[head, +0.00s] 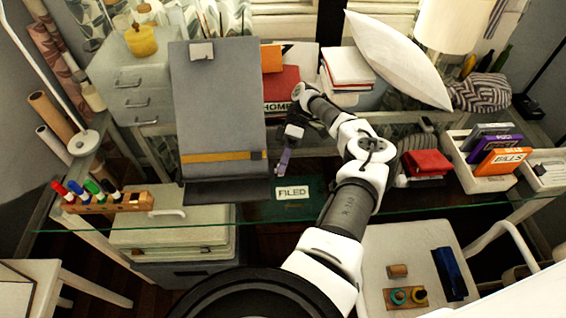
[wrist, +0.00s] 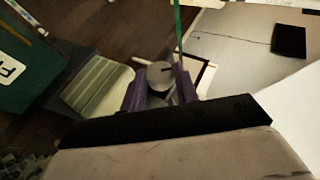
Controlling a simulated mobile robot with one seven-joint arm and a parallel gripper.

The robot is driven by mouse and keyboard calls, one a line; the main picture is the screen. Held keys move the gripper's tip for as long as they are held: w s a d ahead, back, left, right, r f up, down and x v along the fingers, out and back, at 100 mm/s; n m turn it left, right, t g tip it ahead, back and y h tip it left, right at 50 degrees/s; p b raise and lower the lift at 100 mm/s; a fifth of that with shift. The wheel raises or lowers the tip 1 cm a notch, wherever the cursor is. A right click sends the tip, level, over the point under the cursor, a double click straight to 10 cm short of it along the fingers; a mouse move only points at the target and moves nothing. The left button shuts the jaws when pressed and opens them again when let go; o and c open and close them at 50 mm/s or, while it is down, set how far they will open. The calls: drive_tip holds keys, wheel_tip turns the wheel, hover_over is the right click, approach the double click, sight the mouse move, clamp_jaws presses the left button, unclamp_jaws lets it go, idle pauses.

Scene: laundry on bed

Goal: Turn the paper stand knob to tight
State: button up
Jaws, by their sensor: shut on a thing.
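The paper stand (head: 218,105) is an upright grey board with a clip at its top, a yellow strip across it and a dark ledge at its base. In the wrist view its black edge (wrist: 190,122) runs across the picture. The round grey knob (wrist: 159,72) sits at that edge, with a dark mark on its face. My gripper (head: 283,163) is at the right side of the stand, near its lower part. In the wrist view its purple fingers lie on either side of the knob, shut on it. The knob is too small or hidden to see in the head view.
The stand is on a glass desk (head: 400,215). Books (head: 345,68) and a white pillow (head: 390,58) are behind my arm. A marker rack (head: 110,201) is at left, and a white bin (head: 460,160) of labelled boxes is at right. A green folder (head: 292,209) marked FILED shows below.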

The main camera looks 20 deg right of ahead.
drive_tip(key=o, duration=1)
drive_tip(key=shift+c, duration=0.2)
drive_tip(key=shift+s+f, duration=0.1)
